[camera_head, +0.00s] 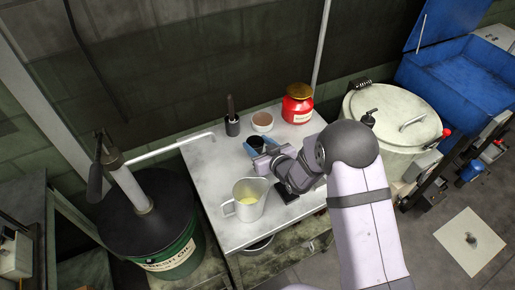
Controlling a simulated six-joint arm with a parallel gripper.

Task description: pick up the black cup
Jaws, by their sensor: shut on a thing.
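A dark cup-like object (254,143) with some blue on it shows at my gripper's tips, over the middle of the white table. I take it to be the black cup, though it is small and partly hidden by the fingers. My gripper (260,155) reaches in from the right and is shut on it. I cannot tell whether the cup still touches the table.
A cream pitcher (248,200) stands in front. A dark flat item (286,193) lies near my wrist. The table's left side (207,170) is clear.

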